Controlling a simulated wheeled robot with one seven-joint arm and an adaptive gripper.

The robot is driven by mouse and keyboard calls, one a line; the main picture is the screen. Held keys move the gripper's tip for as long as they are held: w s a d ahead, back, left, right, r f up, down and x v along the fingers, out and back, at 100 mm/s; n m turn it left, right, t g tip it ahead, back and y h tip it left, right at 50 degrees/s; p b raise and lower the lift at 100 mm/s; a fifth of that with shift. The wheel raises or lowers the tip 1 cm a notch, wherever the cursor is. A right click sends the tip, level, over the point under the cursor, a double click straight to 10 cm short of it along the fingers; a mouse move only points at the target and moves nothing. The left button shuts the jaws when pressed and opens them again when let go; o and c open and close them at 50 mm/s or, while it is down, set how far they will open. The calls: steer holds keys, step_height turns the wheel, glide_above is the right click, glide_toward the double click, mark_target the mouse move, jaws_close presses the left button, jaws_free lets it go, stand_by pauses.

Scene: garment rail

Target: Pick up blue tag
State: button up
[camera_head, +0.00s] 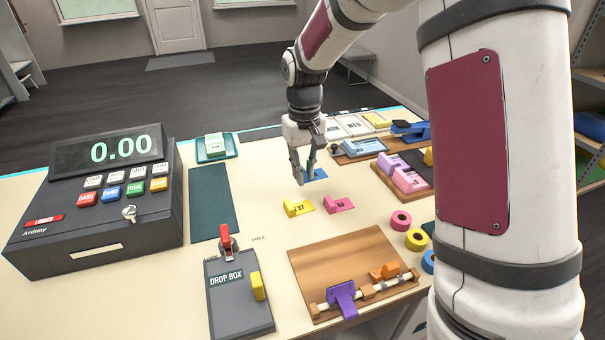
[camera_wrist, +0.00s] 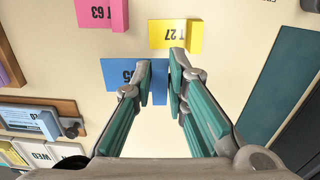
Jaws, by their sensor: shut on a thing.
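The blue tag (camera_head: 319,174) lies on the cream counter behind the yellow and pink tags. In the wrist view the blue tag (camera_wrist: 118,73) shows its flat plate with dark print, partly covered by a finger. My gripper (camera_head: 305,178) points down at the blue tag's left end. In the wrist view my gripper (camera_wrist: 162,78) has its teal-padded fingers on either side of the tag's raised blue block and is shut on it. The fingers hide part of the block. I cannot tell any gap between tag and counter.
A yellow tag (camera_head: 297,207) and a pink tag (camera_head: 339,204) lie close in front. A wooden board (camera_head: 345,255) with a purple clamp, a drop box (camera_head: 238,300) and a cash register (camera_head: 95,205) stand around. Tape rolls (camera_head: 401,220) and a tray of tags (camera_head: 385,183) are at right.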

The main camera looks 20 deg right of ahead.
steer(key=shift+r+p, duration=0.65)
steer(key=shift+r, duration=0.9)
